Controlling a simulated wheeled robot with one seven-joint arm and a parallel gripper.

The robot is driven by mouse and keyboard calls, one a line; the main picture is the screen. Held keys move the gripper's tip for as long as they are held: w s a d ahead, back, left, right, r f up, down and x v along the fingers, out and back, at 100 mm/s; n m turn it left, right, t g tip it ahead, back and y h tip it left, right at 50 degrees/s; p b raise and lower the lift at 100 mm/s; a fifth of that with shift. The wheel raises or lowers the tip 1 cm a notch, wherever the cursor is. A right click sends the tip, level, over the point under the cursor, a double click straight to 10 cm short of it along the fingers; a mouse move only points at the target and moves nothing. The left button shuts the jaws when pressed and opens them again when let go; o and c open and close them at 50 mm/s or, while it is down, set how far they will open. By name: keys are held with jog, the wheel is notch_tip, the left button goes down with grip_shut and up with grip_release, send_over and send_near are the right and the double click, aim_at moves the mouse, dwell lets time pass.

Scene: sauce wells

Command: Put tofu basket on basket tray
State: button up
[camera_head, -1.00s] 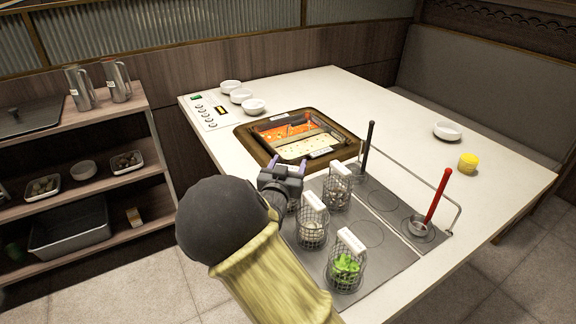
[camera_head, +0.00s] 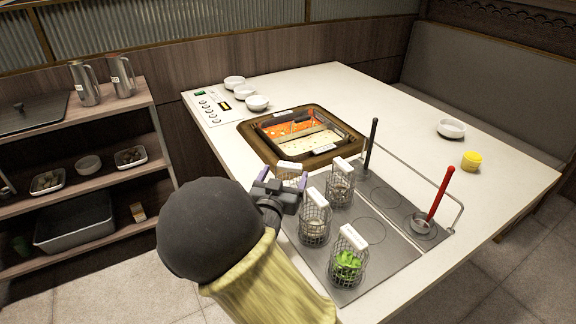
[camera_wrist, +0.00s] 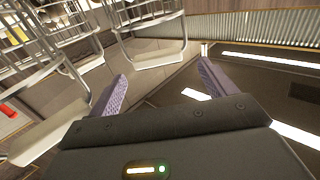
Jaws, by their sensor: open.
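Several wire baskets with white labels stand upright on the grey basket tray (camera_head: 398,245). The back left basket (camera_head: 290,167) is partly hidden by my gripper (camera_head: 282,180), and I cannot see what is in it. The front left basket (camera_head: 315,220) holds something pale; the back right basket (camera_head: 341,184) has small pieces in it. I cannot tell from the contents which is the tofu basket. My gripper is open, with nothing between its purple fingers, just in front of the back left basket. In the wrist view, wire basket frames (camera_wrist: 150,35) show beyond the open fingers (camera_wrist: 162,78).
A basket of green leaves (camera_head: 347,265) stands nearest the front edge. A divided pot (camera_head: 255,140) is sunk in the table behind the baskets. A black-handled tool (camera_head: 371,143) and a red-handled ladle (camera_head: 437,194) stand upright to the right. Shelves (camera_head: 95,188) stand left.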

jog(key=s, duration=0.2)
jog(key=s+a, duration=0.1)
jog(key=s, duration=0.2)
jog(key=shift+s, duration=0.1)
dwell(0.6)
